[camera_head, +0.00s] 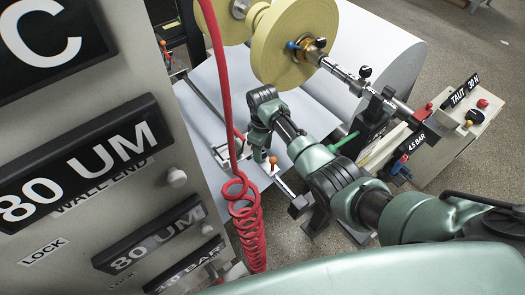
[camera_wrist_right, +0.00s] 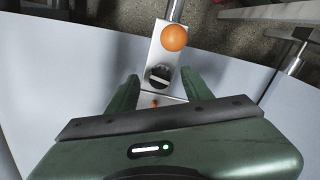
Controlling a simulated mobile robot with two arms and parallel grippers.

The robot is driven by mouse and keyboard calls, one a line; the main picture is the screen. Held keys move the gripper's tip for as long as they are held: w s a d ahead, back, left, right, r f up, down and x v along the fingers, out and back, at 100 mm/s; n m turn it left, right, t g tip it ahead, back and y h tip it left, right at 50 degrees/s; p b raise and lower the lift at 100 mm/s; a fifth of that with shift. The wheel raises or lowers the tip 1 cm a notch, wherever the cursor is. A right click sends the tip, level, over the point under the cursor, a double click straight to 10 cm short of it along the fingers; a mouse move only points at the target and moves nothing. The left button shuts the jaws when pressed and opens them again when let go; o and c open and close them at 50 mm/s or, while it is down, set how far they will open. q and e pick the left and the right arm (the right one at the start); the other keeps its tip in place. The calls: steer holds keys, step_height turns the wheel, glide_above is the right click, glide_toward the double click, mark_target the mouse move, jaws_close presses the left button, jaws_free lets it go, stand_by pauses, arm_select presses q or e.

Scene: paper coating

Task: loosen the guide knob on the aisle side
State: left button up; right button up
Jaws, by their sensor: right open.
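The guide bracket is a pale metal block with a dark round knob (camera_wrist_right: 158,77) marked by a light bar across its top. An orange ball (camera_wrist_right: 174,38) sits on the same block beyond the knob; the ball also shows in the head view (camera_head: 273,160). My right gripper (camera_wrist_right: 160,82) is open, with its two green fingers on either side of the knob. I cannot tell whether they touch it. In the head view my right gripper (camera_head: 260,150) points down over the bracket and hides the knob. My left gripper is not in view.
A red coiled hose (camera_head: 243,210) hangs left of my right gripper. A panel with 80 UM signs (camera_head: 85,165) fills the left. A yellow roll (camera_head: 290,45) and shaft stand behind, and a control box (camera_head: 460,125) stands at right. White paper (camera_head: 205,105) lies beneath.

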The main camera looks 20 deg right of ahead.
steer(key=shift+f, duration=0.55)
jaws_close()
steer(key=shift+n, duration=0.4)
steer(key=n+p, duration=0.1)
steer(key=n, duration=0.1)
steer(key=shift+w+r+n+p, duration=0.1)
steer(key=shift+r+n+p, duration=0.1)
steer(key=shift+n+p, duration=0.2)
steer(key=n, duration=0.3)
steer(key=shift+f+n, duration=0.1)
steer(key=shift+n, duration=0.2)
steer(key=n, duration=0.4)
steer(key=shift+n, duration=0.3)
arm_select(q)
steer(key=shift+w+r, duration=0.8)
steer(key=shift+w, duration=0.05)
arm_select(e)
steer(key=n, duration=0.5)
steer(key=shift+n, duration=0.4)
